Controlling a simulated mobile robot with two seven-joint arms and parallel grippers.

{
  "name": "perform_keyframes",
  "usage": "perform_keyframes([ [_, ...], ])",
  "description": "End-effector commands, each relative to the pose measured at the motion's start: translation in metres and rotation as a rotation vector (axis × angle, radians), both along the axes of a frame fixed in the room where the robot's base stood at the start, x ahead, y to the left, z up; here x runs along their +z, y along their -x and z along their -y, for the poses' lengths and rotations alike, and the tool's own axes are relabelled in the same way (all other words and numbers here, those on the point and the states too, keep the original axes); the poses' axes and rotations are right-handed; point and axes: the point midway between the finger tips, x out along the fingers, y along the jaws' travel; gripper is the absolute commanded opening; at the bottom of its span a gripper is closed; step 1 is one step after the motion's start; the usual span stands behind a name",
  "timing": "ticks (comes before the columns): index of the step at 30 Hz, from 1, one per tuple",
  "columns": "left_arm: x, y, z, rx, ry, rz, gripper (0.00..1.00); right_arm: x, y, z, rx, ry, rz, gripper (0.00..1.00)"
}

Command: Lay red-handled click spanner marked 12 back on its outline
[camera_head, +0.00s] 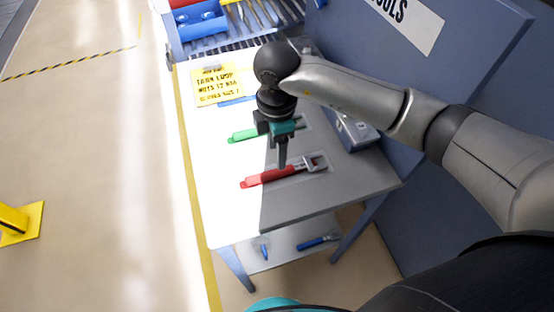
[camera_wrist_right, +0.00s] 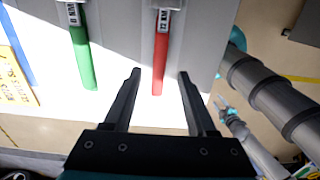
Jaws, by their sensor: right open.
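The red-handled spanner (camera_head: 266,177) lies on the bench top (camera_head: 300,203), its metal head to the right, in a darker grey shape at the head end. I cannot tell how exactly it fits an outline. The wrist view shows its red handle (camera_wrist_right: 160,62) with a white label reading 12. My right gripper (camera_head: 282,160) is open and empty above the handle. In the wrist view the right gripper's fingers (camera_wrist_right: 160,73) stand on either side of the handle's end, apart from it.
A green-handled spanner (camera_head: 246,134) lies farther back, beside a yellow note (camera_head: 215,85) and a blue handle (camera_head: 237,101). A grey box (camera_head: 355,132) stands at the right by the tools panel (camera_head: 455,70). Blue items (camera_head: 318,242) lie on the lower shelf.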

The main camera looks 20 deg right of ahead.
Motion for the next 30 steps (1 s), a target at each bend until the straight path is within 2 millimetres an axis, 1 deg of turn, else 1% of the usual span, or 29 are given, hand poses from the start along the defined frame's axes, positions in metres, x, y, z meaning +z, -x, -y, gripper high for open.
perform_keyframes([
  [1,0.001,0.000,0.000,0.000,0.000,0.000,0.50,0.012,-0.001,0.000,0.001,-0.002,0.005,0.57],
  [3,0.001,0.000,0.000,0.000,0.000,0.000,0.50,0.024,-0.001,0.000,0.001,-0.001,0.003,0.57],
  [6,0.001,0.000,0.000,0.000,0.000,0.000,0.50,0.037,-0.001,0.000,0.000,-0.001,0.002,0.57],
  [9,0.002,0.000,0.000,0.000,0.000,0.000,0.50,0.044,0.000,0.000,0.000,0.000,0.000,0.57],
  [13,0.002,0.000,0.000,0.000,0.000,0.000,0.50,0.048,0.000,0.000,0.000,0.000,-0.001,0.57],
  [26,0.001,0.000,0.000,0.000,0.000,0.000,0.50,0.047,0.000,0.000,0.000,-0.001,-0.001,0.57],
  [29,0.001,0.000,0.000,0.000,0.000,0.000,0.50,0.045,0.003,-0.008,0.022,-0.033,-0.006,0.57],
  [30,0.001,0.000,0.000,0.000,0.000,0.000,0.50,0.044,0.005,-0.016,0.047,-0.070,-0.009,0.57],
])
